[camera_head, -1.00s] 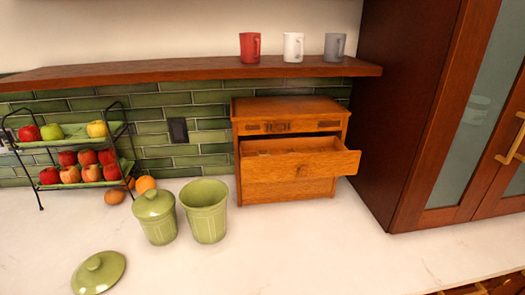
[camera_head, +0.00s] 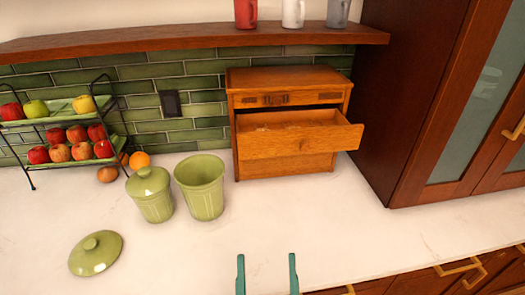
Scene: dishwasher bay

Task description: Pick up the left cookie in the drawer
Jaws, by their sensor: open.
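A small wooden drawer box (camera_head: 287,88) stands on the counter against the green tile wall. Its middle drawer (camera_head: 300,140) is pulled out toward me and to the right. Something pale shows faintly along the drawer's inner edge, but I cannot make out separate cookies; the front panel hides most of the inside. My gripper (camera_head: 268,275) shows at the bottom edge of the view, two teal fingers spread apart with nothing between them. It is over the counter's front edge, well short of the drawer.
A green open canister (camera_head: 203,188) and a lidded green jar (camera_head: 151,194) stand left of the drawer box. A loose green lid (camera_head: 96,253) lies at front left. A fruit rack (camera_head: 66,124) is at far left. A shelf (camera_head: 190,41) overhangs behind. The counter before the drawer is clear.

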